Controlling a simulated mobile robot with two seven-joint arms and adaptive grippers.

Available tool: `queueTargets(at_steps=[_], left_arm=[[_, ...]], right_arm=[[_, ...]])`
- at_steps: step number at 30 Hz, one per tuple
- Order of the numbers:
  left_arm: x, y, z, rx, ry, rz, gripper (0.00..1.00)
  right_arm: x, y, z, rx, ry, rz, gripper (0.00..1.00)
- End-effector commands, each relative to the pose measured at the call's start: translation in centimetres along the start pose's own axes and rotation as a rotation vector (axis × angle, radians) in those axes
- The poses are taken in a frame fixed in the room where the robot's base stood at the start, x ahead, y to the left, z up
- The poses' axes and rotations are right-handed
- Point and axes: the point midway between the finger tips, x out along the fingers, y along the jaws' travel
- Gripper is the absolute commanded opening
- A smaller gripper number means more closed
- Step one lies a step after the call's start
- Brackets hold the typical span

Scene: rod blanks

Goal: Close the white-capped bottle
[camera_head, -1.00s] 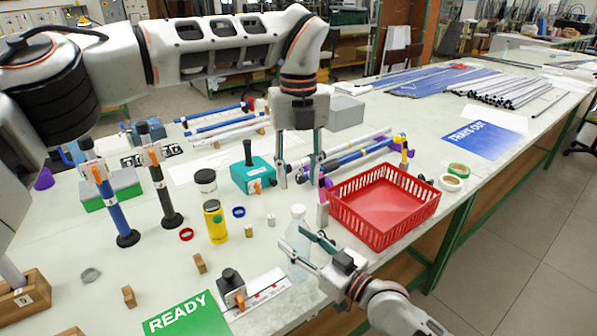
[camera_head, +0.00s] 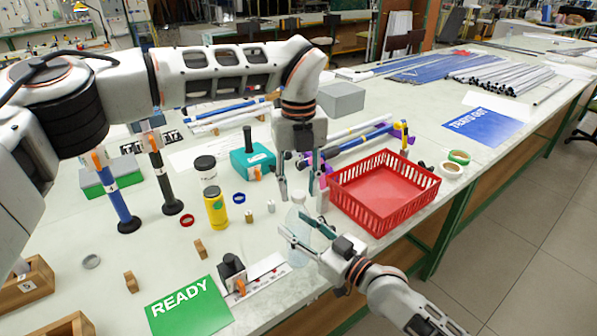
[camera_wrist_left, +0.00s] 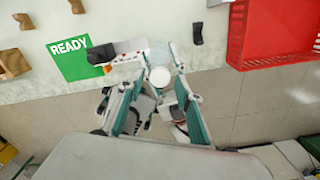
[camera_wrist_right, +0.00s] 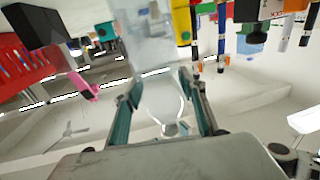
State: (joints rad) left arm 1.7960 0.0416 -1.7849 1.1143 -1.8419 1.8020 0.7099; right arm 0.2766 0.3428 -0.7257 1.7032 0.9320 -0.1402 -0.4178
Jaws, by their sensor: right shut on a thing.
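The clear bottle (camera_head: 299,248) stands upright near the table's front edge, left of the red basket. Its round white cap (camera_wrist_left: 160,77) shows from above in the left wrist view, at the bottle's top; whether it is tight I cannot tell. My right gripper (camera_head: 293,224) is shut on the bottle's upper body from the side; the see-through bottle also shows between its fingers in the right wrist view (camera_wrist_right: 162,100). My left gripper (camera_head: 299,190) points down over the bottle, open, its fingers apart on either side of the cap with gaps visible.
The red basket (camera_head: 345,205) stands close on the right. A yellow bottle (camera_head: 216,209), a teal block (camera_head: 250,164) and small rings and blocks stand left. A black-knobbed device (camera_head: 232,272) and the green READY card (camera_head: 189,310) lie in front.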

Motion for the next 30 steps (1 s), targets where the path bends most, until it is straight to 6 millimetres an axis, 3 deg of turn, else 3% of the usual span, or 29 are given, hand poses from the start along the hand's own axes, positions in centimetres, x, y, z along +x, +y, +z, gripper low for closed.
queueTargets(at_steps=[12, 13, 17, 25, 30], left_arm=[[0.89, -0.01, 0.0, 0.001, -0.001, -0.001, 0.35], [0.89, -0.01, 0.0, 0.001, -0.001, -0.001, 0.33], [0.88, -0.01, 0.01, 0.0, -0.001, -0.001, 0.0], [0.86, -0.01, 0.01, 0.029, -0.001, 0.0, 0.0], [0.83, 0.03, 0.03, 0.249, -0.002, 0.001, 0.0]], right_arm=[[0.0, 0.0, 0.01, 0.0, 0.0, 0.0, 0.0], [0.0, 0.0, 0.01, 0.0, 0.0, 0.0, 0.0], [0.0, 0.0, 0.01, 0.0, 0.0, 0.0, 0.0], [0.0, 0.0, 0.02, 0.0, 0.0, 0.0, 0.0], [0.0, 0.0, 0.02, 0.0, 0.0, 0.0, 0.0]])
